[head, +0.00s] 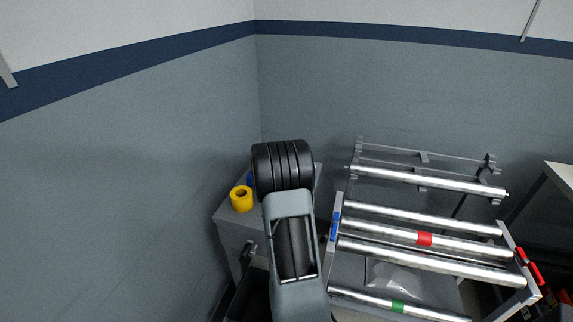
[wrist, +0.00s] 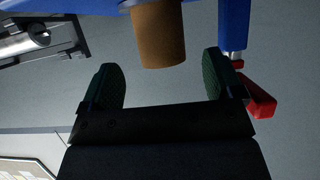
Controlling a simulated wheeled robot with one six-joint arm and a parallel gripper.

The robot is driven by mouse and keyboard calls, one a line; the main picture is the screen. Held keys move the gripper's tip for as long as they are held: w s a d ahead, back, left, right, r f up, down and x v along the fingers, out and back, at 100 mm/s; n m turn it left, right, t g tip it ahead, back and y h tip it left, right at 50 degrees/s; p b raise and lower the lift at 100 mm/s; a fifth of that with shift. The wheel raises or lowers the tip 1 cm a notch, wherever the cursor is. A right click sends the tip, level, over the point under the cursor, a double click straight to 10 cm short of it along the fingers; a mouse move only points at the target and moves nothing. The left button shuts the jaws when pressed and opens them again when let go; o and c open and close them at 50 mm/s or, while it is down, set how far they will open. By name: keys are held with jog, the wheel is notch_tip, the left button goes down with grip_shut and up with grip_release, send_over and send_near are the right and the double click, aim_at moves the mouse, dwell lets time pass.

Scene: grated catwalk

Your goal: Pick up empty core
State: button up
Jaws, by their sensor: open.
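The empty core (wrist: 158,36) is a plain brown cylinder at the top centre of the wrist view, its upper end against a blue surface. My gripper (wrist: 162,66) is open, with one dark green-padded finger on each side below the core. The core's near end lies in line with the gap between the fingertips. I cannot tell whether it is inside the gap or just beyond it. In the head view my arm hides the gripper, and I make out no brown core there.
In the head view, a yellow roll (head: 241,199) sits on a grey cabinet left of my arm. A rack with metal rollers (head: 430,268) fills the right, one roller banded red. In the wrist view, a blue bar (wrist: 234,24) and red part (wrist: 258,97) stand close to the right finger.

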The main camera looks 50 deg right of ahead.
jog(key=shift+b+x, duration=0.3)
jog(key=shift+x, duration=2.65)
jog(key=shift+a, duration=0.1)
jog(key=shift+c, duration=0.2)
jog(key=c, duration=0.9)
jog(key=shift+c, duration=0.2)
